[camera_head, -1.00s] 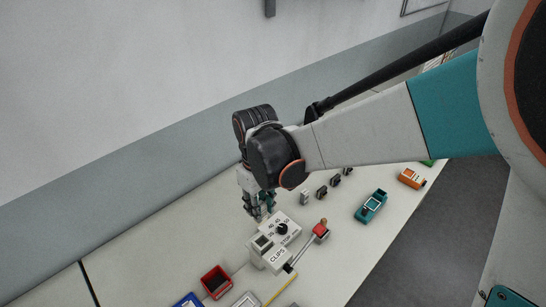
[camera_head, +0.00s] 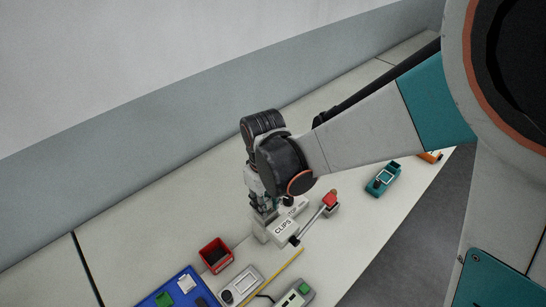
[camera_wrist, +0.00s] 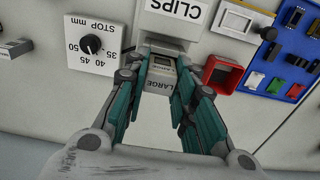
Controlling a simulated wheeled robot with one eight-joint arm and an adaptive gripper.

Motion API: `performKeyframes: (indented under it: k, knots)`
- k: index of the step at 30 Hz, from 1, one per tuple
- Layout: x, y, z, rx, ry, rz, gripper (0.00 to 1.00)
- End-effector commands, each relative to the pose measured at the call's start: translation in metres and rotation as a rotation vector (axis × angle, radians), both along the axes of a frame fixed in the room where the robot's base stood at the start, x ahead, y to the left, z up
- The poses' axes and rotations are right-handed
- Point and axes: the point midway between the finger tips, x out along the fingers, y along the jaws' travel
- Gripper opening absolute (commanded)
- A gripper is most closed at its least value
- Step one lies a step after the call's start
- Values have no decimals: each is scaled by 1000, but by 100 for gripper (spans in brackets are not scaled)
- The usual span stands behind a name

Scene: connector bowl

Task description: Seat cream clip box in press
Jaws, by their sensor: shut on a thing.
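The cream clip box (camera_wrist: 158,84), marked LARGE with a small dark window, is between my gripper's teal fingers in the wrist view. My gripper (camera_wrist: 163,66) is shut on it. The light grey press, marked CLIPS (camera_wrist: 172,12), is just beyond the box; the box's far end is at the press's near face. I cannot tell whether it touches or is inside. In the head view my gripper (camera_head: 262,204) points down at the left side of the press (camera_head: 283,228), and the box cannot be made out there. The press's lever has a red knob (camera_head: 330,197).
A STOP mm dial (camera_wrist: 91,44) is left of the box in the wrist view. A red bin (camera_head: 215,254), blue tray (camera_head: 165,296), grey device (camera_head: 242,284) and yellow strip (camera_head: 275,274) lie in front of the press. A teal device (camera_head: 382,180) stands right. The bench behind is clear.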

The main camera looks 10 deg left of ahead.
Motion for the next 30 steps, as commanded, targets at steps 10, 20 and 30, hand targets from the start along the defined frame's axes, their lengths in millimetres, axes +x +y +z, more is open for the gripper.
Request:
performKeyframes:
  k: [10,20,30]
  knots:
    - [0,0,-2,0,0,0,29]
    - [0,0,-1,0,0,0,45]
    - [0,0,28,0,0,0,45]
